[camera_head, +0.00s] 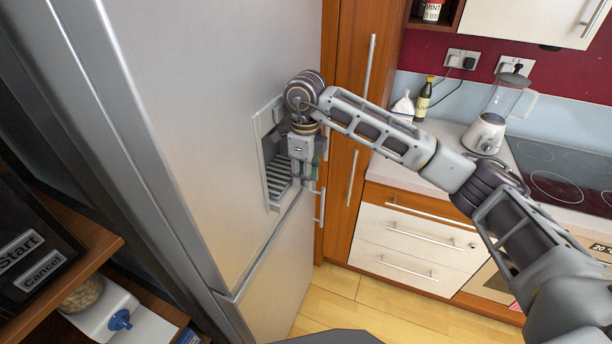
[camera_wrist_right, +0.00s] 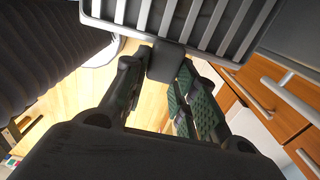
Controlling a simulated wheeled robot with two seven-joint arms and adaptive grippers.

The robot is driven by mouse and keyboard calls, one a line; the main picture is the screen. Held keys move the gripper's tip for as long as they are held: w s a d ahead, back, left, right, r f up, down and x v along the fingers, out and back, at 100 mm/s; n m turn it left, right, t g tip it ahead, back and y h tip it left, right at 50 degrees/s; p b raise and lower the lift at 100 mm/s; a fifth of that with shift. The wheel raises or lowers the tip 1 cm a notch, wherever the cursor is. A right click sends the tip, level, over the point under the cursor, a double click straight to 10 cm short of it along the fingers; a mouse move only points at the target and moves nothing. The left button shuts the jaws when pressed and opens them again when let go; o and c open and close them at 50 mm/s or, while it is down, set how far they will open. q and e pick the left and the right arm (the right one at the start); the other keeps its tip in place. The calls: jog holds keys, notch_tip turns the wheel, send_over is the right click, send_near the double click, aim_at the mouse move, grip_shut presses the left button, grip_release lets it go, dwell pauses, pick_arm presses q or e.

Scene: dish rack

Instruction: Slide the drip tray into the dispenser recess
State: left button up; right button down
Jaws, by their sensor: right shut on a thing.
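The drip tray (camera_head: 278,182) is a dark tray with pale slats, seen at the lower part of the dispenser recess (camera_head: 262,150) in the fridge door. It fills the top of the wrist view (camera_wrist_right: 185,22), with a dark tab (camera_wrist_right: 165,63) at its front edge. My right gripper (camera_head: 304,178) is at the right side of the recess, pointing down, its green-padded fingers shut on the tab. The hand hides part of the recess and tray. I cannot tell how far in the tray sits. My left gripper is not in view.
The steel fridge door (camera_head: 210,120) surrounds the recess. A tall wooden cabinet (camera_head: 345,170) stands close to its right. A counter with a blender (camera_head: 490,125) and a bottle (camera_head: 423,100) is further right. A shelf (camera_head: 90,260) is at lower left. Wooden floor (camera_head: 345,310) is open below.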

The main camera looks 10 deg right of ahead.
jog(key=c, duration=1.1)
grip_release()
jog(key=shift+a, duration=0.1)
jog(key=shift+o, duration=0.2)
jog(key=shift+d, duration=0.2)
jog(key=s+d+p, duration=0.1)
jog(key=s+d, duration=0.5)
jog(key=d, duration=0.3)
jog(key=shift+s, duration=0.15)
